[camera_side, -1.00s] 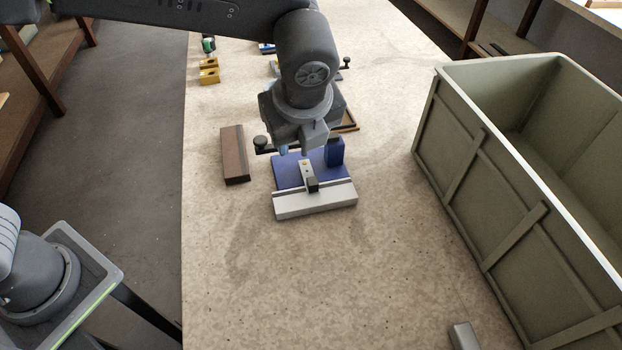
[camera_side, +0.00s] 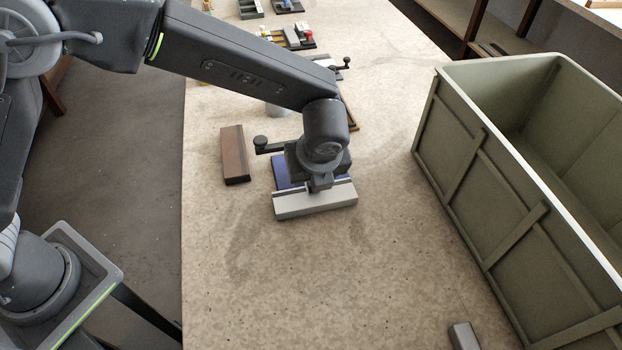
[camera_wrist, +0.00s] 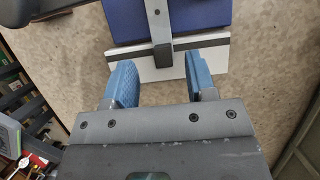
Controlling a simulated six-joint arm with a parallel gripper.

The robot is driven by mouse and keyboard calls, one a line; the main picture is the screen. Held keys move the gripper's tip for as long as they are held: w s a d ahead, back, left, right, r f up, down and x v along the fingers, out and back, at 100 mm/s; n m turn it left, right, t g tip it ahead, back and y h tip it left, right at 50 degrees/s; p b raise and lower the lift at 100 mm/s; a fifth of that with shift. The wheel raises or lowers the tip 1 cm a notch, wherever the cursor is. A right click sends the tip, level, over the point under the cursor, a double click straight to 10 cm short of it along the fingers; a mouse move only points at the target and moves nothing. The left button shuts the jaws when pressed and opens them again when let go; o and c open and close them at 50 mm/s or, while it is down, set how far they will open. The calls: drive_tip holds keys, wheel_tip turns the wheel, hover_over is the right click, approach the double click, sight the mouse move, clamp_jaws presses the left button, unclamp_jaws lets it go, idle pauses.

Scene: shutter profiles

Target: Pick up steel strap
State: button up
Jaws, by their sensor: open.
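A narrow grey metal strip (camera_wrist: 157,20), which looks like the steel strap, crosses a blue block (camera_wrist: 125,22) in the wrist view. Its near end carries a dark block (camera_wrist: 161,55) over a pale grey bar (camera_wrist: 205,58). My gripper (camera_wrist: 161,80) is open, with blue-padded fingers apart at the bar's near edge and nothing seen between them. In the side view my gripper (camera_side: 319,186) is low above the same fixture. There it hides the strip; the pale bar (camera_side: 300,207) and part of the blue block (camera_side: 283,171) show. I cannot tell whether the fingers touch anything.
A brown block (camera_side: 234,155) lies left of the fixture. A black-knobbed lever (camera_side: 262,143) stands close to my gripper. A large green crate (camera_side: 480,195) is at the right. A small grey piece (camera_side: 464,336) lies at the front. The front bench surface is mostly clear.

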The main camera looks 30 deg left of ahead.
drive_tip(key=x, duration=0.3)
drive_tip(key=shift+w+f, duration=0.1)
drive_tip(key=shift+f, duration=0.05)
clamp_jaws()
idle(0.3)
